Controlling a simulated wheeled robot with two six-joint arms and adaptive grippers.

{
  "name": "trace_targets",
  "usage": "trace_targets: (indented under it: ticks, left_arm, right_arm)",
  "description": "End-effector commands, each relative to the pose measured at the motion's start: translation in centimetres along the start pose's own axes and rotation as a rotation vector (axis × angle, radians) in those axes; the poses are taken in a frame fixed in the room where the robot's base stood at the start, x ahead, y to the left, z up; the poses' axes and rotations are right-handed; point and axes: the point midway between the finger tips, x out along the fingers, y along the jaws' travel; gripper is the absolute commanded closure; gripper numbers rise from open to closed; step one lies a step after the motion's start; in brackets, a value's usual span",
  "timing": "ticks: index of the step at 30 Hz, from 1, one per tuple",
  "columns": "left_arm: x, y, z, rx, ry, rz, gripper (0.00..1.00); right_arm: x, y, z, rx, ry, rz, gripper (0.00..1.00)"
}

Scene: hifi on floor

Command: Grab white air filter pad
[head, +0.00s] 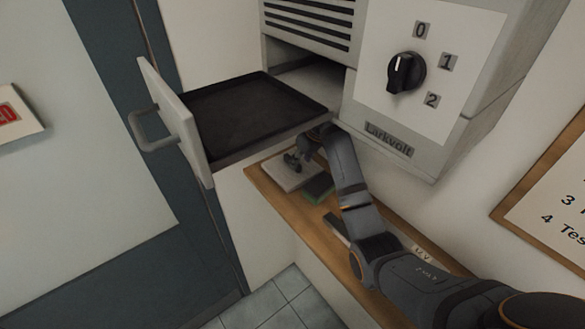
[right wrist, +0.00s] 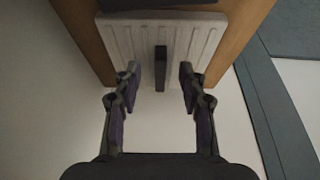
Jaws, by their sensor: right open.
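The white air filter pad (head: 284,181) lies on the wooden shelf below the open drawer, partly covered by my right gripper in the head view. In the right wrist view the pad (right wrist: 120,40) is pale and ribbed, with an upright black tab (right wrist: 160,70) at its middle. My right gripper (head: 297,160) is at the pad. In the right wrist view my right gripper (right wrist: 160,80) is open, its fingers apart on either side of the tab. I cannot tell whether they touch the pad. My left gripper is not in view.
The open drawer (head: 255,118) with a dark tray juts out above the pad. A dark green-edged pad (head: 319,187) and another dark piece (head: 336,229) lie along the shelf (head: 264,180). A grey cabinet with a black knob (head: 406,73) stands above.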

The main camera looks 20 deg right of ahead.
Motion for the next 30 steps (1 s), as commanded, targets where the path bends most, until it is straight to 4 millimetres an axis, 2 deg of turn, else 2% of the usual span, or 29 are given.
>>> trace_targets:
  ticks: [5,10,18,27,30]
  left_arm:
    - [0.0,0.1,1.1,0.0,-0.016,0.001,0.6]
    - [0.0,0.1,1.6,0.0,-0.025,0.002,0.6]
    - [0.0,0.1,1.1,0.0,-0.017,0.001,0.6]
    - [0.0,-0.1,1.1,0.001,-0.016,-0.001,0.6]
    - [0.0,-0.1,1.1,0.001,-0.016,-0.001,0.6]
  right_arm:
    - [1.0,-0.1,-2.8,-0.001,0.001,-0.003,0.58]
    - [3.6,-0.1,-2.7,-0.001,-0.001,-0.001,0.58]
    - [4.1,0.0,-2.7,-0.001,0.001,0.0,0.58]
    - [4.1,0.0,-2.7,-0.001,0.001,0.0,0.98]
    - [4.1,0.0,-2.7,-0.001,0.001,0.0,1.0]
